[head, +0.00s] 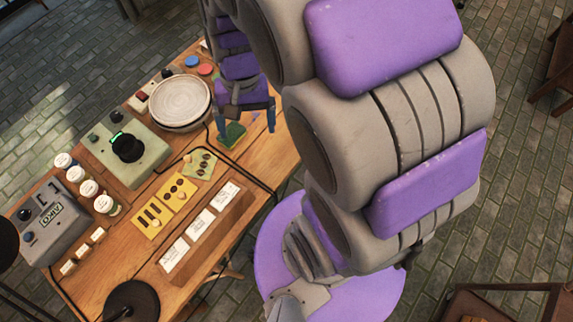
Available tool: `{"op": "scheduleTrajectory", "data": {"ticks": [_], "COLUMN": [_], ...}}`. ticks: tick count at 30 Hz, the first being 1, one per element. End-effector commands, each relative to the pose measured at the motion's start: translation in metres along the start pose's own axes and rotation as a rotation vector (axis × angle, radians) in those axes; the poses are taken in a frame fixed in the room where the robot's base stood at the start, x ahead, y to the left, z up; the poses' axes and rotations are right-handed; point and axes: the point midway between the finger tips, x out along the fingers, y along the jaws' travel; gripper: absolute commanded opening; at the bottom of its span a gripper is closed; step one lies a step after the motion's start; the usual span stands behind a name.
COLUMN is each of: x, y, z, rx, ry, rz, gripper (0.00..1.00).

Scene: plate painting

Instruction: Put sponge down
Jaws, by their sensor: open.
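A small green sponge (232,135) lies at the right edge of the wooden table (262,165), right of the white plate. My gripper (246,122) points down over the sponge, with one blue finger to its left and the other to its right. The fingers are open and apart. Whether a finger touches the sponge cannot be told from this view. A round white plate (180,102) rests on a stand at the back of the table.
A green device with a black knob (127,147) stands left of the plate. Yellow stencil cards (164,205), a tray with white cards (199,224), several paint jars (88,188) and a grey box (50,222) fill the table. A black cable (262,186) runs near the sponge.

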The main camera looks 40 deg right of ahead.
Motion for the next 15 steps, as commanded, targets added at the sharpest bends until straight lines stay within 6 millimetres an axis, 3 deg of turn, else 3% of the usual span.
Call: {"op": "scheduleTrajectory", "data": {"ticks": [3,9,15], "x": [-0.007,-0.009,-0.005], "y": [0.013,0.039,0.058], "z": [0.039,0.094,0.126], "rx": [-0.113,-0.297,-0.417], "ry": [0.017,0.035,0.045], "rz": [0.028,0.080,0.118], "gripper": [0.97,0.97,0.97]}}
